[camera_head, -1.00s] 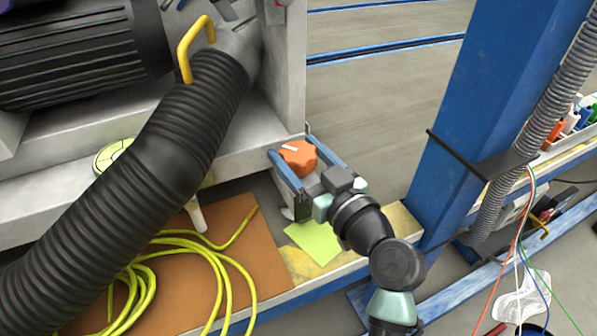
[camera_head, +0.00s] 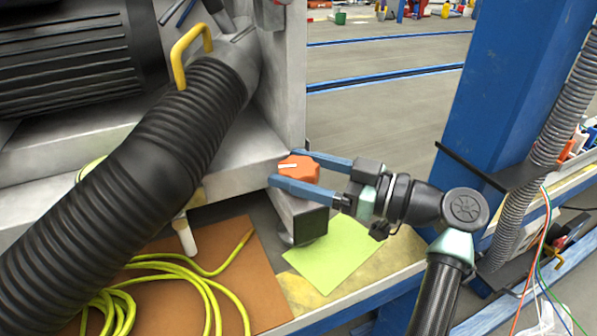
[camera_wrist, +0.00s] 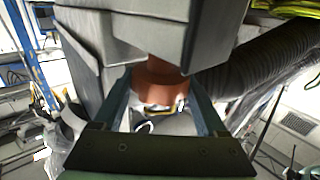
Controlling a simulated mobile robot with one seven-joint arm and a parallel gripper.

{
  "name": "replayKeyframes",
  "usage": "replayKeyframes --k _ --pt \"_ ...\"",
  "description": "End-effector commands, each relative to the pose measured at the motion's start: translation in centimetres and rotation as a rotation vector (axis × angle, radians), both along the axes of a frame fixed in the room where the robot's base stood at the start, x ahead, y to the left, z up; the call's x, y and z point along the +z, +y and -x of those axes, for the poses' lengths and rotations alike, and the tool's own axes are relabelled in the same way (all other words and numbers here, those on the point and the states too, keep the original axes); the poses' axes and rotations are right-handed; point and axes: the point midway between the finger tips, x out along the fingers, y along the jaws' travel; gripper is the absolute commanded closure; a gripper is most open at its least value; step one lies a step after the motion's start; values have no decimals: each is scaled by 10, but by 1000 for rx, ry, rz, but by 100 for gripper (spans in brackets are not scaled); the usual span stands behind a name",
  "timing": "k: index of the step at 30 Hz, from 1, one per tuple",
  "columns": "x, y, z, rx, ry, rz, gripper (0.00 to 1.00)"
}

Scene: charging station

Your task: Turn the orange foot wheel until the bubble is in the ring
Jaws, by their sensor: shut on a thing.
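The orange foot wheel (camera_head: 304,171) sits at the corner of the grey machine base, with a white mark on its left side. My gripper (camera_head: 288,168) reaches in from the right, its two blue fingers closed on either side of the wheel. The wheel also shows between the fingers in the wrist view (camera_wrist: 160,82). A sliver of a round yellow-green part (camera_head: 88,171), perhaps the level, shows at the left behind the black hose. The bubble and the ring cannot be made out.
A thick ribbed black hose (camera_head: 130,185) crosses the left side. A blue post (camera_head: 490,100) stands to the right, close to my arm. A yellow-green sheet (camera_head: 335,255) and a coiled yellow cable (camera_head: 205,290) lie below.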

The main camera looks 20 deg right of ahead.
Motion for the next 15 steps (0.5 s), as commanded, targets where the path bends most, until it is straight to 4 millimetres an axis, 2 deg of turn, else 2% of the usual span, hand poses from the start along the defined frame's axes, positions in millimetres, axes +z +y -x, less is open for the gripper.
replayKeyframes --k 13,14,15 --pt "0 -2 1 5 -1 2 81" --pt "0 -2 1 5 -1 2 20" --pt "0 -2 1 5 -1 2 13"
